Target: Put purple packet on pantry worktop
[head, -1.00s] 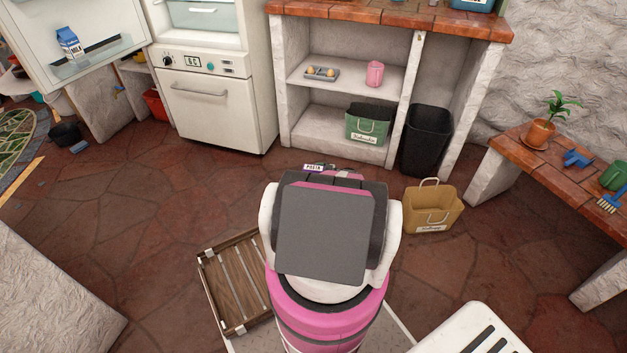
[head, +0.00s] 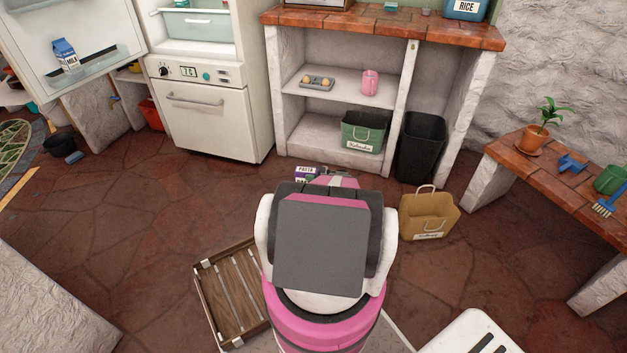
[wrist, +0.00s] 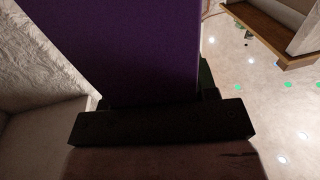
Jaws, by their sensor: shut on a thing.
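The purple packet (head: 304,174), with a white label reading PASTA, shows just beyond my arm in the head view. It fills the upper left of the wrist view (wrist: 110,45). My gripper (wrist: 160,122) is shut on the packet; in the head view my arm mostly hides the gripper. The packet is held in front of the shelf unit, apart from it. A red-brown tiled worktop (head: 385,25), likely the pantry worktop, tops that unit at the back.
A blue RICE container (head: 466,9) stands at the worktop's right end. Below are shelves with a pink cup (head: 370,82) and green basket (head: 362,133). A black bin (head: 421,147) and tan bag (head: 428,213) stand right. The fridge door (head: 70,40) hangs open at left.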

